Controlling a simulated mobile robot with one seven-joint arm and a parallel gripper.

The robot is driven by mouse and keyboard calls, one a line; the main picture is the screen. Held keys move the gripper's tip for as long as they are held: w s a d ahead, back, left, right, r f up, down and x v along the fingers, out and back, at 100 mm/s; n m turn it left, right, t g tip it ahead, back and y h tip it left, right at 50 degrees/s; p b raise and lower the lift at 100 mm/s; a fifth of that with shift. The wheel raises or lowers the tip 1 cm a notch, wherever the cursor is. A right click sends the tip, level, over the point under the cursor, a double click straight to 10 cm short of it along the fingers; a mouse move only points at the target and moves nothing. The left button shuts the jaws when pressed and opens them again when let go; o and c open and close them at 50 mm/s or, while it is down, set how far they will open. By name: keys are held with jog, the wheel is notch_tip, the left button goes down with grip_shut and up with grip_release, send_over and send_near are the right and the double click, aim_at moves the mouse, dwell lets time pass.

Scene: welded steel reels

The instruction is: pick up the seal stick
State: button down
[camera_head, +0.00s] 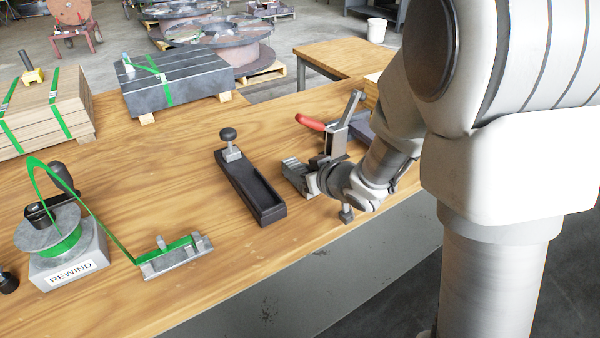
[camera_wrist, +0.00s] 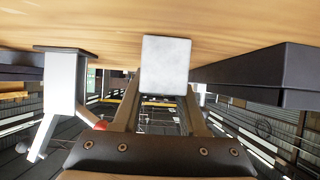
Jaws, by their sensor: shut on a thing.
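My gripper (camera_head: 308,178) is low over the wooden bench, right of the long black tray, in the head view. In the wrist view its two fingers (camera_wrist: 162,108) are shut on a pale grey, flat-faced block, which I take to be the seal stick (camera_wrist: 165,65). The block sticks out beyond the fingertips, close to the bench surface. In the head view a grey metal piece (camera_head: 292,168) shows at the fingertips. I cannot tell whether the block touches the bench.
The black tray (camera_head: 243,188) with a knob lies left of my gripper. A red-handled clamp tool (camera_head: 312,123) stands just behind it. A rewind reel (camera_head: 50,235) with green strap and a grey metal fixture (camera_head: 175,258) are at left. Bench between is clear.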

aim_at(300, 169)
notch_tip(300, 169, up, 4)
jog(key=shift+r+p, duration=0.1)
jog(key=shift+p, duration=0.9)
jog(key=s+d, duration=0.2)
jog(key=s, duration=0.1)
jog(key=s+d, duration=0.1)
jog(key=s, duration=0.1)
jog(key=shift+d+f, duration=0.3)
jog(key=s+d+b, duration=0.1)
jog(key=b, duration=0.1)
jog(key=s+f+b, duration=0.1)
jog(key=b, duration=0.1)
jog(key=shift+s+d, duration=0.35)
jog(key=shift+s+d+r+b, duration=0.1)
jog(key=shift+s+b, duration=0.2)
jog(key=shift+b, duration=0.6)
jog(key=s+d+b, duration=0.4)
jog(key=s+b, duration=0.2)
jog(key=b, duration=0.1)
jog(key=shift+s+d+r, duration=0.3)
